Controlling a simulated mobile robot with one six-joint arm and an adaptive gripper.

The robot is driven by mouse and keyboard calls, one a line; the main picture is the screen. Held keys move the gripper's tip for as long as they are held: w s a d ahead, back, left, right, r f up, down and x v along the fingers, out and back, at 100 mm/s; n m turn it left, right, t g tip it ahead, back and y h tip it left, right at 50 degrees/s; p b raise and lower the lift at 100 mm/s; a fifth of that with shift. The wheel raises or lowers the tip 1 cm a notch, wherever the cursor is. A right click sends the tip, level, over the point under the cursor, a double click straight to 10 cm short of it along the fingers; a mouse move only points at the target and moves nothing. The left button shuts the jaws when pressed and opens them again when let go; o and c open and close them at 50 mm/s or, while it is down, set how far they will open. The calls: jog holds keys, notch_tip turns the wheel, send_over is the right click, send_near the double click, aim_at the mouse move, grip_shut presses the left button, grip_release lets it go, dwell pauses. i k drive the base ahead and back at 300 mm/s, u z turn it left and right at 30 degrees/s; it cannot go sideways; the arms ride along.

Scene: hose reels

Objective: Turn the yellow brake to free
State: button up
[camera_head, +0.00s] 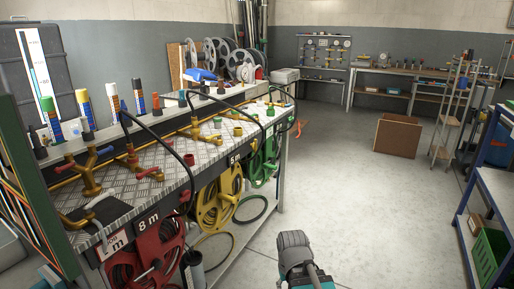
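The yellow hose reel (220,203) hangs under the front edge of the metal bench, between the red hose reel (150,252) and the green hose reel (263,160). A dark label reading "5 m" sits above the yellow reel. Its brake is too small to make out, so I cannot tell how it is set. A grey, rounded part with teal below it shows at the bottom middle and looks like my arm. It stands to the right of the reels, apart from them. My gripper's fingers cannot be seen.
The tread-plate bench top (165,160) carries brass taps, bottles and black hoses that arch over its front edge. A loose black hose ring (250,209) lies on the lower shelf. The concrete floor (370,215) is clear toward the blue shelf (490,190) at the right.

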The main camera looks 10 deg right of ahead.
aim_at(254, 146)
jog(key=u, duration=0.15)
jog(key=i, duration=1.2)
jog(key=z, duration=0.15)
